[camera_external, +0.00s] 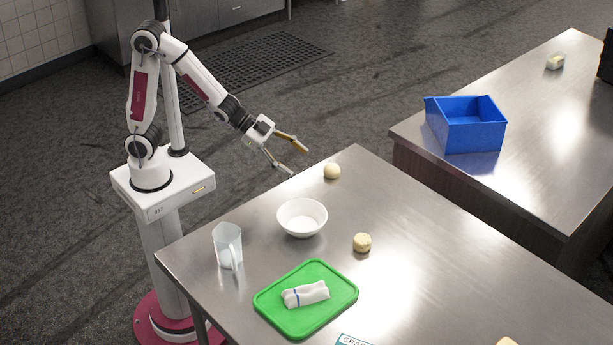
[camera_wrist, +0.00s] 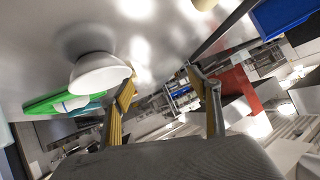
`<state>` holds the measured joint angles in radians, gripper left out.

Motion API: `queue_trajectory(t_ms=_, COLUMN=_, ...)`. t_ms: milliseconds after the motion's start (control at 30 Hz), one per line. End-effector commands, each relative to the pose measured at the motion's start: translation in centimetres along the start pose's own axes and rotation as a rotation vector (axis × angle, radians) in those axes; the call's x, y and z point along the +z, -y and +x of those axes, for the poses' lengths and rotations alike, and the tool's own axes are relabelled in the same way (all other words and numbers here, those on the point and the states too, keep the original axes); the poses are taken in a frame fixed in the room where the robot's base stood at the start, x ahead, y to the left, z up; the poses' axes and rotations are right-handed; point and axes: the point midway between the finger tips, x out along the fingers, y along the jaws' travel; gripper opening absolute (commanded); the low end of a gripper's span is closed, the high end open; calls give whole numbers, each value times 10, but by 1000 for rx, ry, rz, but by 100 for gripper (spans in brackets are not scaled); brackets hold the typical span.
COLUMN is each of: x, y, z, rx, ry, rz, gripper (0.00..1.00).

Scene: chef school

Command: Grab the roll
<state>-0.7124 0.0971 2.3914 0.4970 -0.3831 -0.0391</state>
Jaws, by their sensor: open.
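A round pale roll (camera_external: 332,171) sits near the far left edge of the near steel table. A second roundish beige roll (camera_external: 362,242) lies farther in, right of the white bowl. A beige object, apparently one of these, is cut off at the top of the wrist view (camera_wrist: 204,4); I cannot tell which. A rolled white cloth (camera_external: 306,294) with a blue band lies on a green tray (camera_external: 330,313). My gripper (camera_external: 298,162) is open and empty by the table edge, left of the first roll and apart from it. Its spread fingers show in the wrist view (camera_wrist: 160,75).
A white bowl (camera_external: 302,217) stands near my gripper's side of the table, with a clear pitcher (camera_external: 228,246) to its left. A blue bin (camera_external: 466,138) stands on the separate right table (camera_external: 545,130). The near table's right part is mostly clear.

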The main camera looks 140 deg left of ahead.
Motion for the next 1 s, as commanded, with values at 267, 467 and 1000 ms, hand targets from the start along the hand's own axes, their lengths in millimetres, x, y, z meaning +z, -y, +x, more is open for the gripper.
queue_trajectory(t_ms=267, x=28, y=36, z=35, rx=1, ry=-77, rz=-31, gripper=61)
queue_trajectory(t_ms=467, x=50, y=59, z=52, rx=9, ry=-143, rz=-65, gripper=61)
queue_trajectory(t_ms=1000, x=120, y=108, z=62, rx=33, ry=-357, rz=-219, gripper=61)
